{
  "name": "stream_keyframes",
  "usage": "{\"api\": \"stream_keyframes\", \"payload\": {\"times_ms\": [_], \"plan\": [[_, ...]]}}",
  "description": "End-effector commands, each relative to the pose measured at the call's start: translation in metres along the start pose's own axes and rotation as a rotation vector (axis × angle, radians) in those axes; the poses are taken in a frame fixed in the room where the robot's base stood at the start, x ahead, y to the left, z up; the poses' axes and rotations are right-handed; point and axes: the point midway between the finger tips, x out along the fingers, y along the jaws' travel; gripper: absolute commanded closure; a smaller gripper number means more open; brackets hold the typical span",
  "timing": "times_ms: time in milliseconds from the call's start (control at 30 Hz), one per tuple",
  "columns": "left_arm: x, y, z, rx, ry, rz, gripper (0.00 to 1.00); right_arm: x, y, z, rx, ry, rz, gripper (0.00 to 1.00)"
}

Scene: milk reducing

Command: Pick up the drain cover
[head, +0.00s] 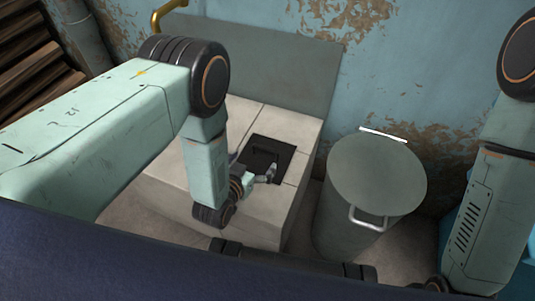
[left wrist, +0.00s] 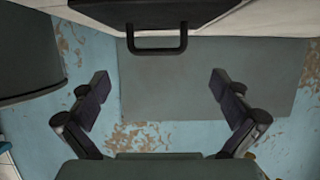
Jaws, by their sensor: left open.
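The drain cover (head: 284,153) is a dark square plate with a handle, set in the top of a pale tiled block. In the left wrist view the drain cover (left wrist: 145,11) is at the top edge, cut off by the frame, and its dark U-shaped handle (left wrist: 158,49) points toward the gripper. My left gripper (head: 266,174) is at the near edge of the cover. In the left wrist view the left gripper (left wrist: 160,88) is open and empty, its fingers wide apart to either side of the handle and short of it. My right arm shows at the right, but its gripper does not.
The tiled block (head: 168,188) stands against a grey panel (head: 290,70) on a peeling blue wall. A grey lidded bin (head: 375,170) with a metal handle stands right of the block. A brass pipe (head: 165,14) is at the back left.

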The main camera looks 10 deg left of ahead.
Motion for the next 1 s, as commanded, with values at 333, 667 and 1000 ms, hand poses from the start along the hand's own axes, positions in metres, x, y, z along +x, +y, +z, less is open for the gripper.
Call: {"api": "stream_keyframes", "payload": {"times_ms": [333, 667, 1000], "plan": [[0.034, 0.003, 0.002, 0.001, 0.002, 0.0, 0.0, 0.022, 0.0, 0.0, 0.0, 0.0, 0.0, 0.6], [0.07, 0.004, 0.0, 0.0, -0.001, 0.0, 0.0, 0.041, 0.0, 0.0, 0.0, 0.0, 0.0, 0.6], [0.073, 0.004, -0.002, 0.0, -0.001, 0.0, 0.05, 0.041, 0.0, 0.0, 0.0, 0.0, 0.0, 0.6]]}}
